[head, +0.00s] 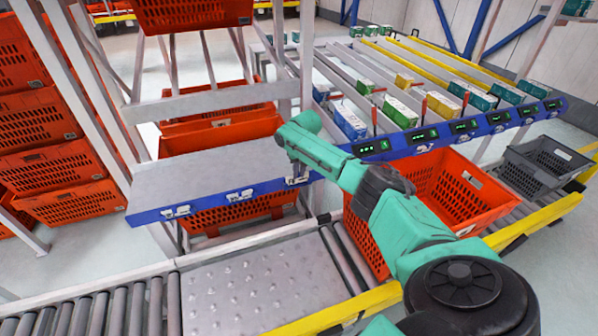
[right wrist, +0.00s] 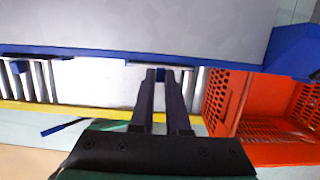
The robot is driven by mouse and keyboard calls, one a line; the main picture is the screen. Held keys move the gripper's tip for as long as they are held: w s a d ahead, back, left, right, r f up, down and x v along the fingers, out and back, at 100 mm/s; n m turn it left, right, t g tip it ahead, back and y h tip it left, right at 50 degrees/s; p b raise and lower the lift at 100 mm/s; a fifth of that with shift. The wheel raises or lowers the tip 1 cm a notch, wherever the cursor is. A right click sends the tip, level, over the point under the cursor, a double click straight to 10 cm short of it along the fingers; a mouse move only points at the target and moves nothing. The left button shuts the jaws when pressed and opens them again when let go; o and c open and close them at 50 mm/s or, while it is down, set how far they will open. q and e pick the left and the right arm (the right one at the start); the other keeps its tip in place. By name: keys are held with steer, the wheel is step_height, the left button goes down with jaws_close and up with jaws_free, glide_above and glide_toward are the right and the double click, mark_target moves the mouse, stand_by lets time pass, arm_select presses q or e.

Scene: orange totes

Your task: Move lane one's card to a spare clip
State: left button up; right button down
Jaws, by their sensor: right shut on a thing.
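My right gripper (head: 294,176) reaches in from the lower right to the right end of the blue rail on the grey shelf (head: 215,177). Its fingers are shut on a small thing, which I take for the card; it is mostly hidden. In the right wrist view the two dark fingers (right wrist: 161,76) are close together at the blue rail (right wrist: 95,58). Small white clips sit on the rail, one at the left (head: 177,211) and one in the middle (head: 239,195). I cannot tell whether they hold cards. My left gripper is not in view.
A blue rail with lit green displays (head: 419,136) fronts lanes of small boxes at the right. An orange tote (head: 455,190) stands below it, with a grey crate (head: 545,165) farther right. Another orange tote (head: 230,215) is under the shelf. A roller conveyor (head: 100,310) runs in front.

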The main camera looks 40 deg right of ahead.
steer(key=shift+f+b, duration=0.3)
steer(key=shift+f, duration=0.2)
steer(key=c, duration=0.8)
jaws_free()
steer(key=shift+r, duration=0.1)
steer(key=v, duration=1.4)
steer(key=shift+s+r+p, duration=0.15)
steer(key=shift+r+p, duration=0.05)
steer(key=shift+p, duration=0.1)
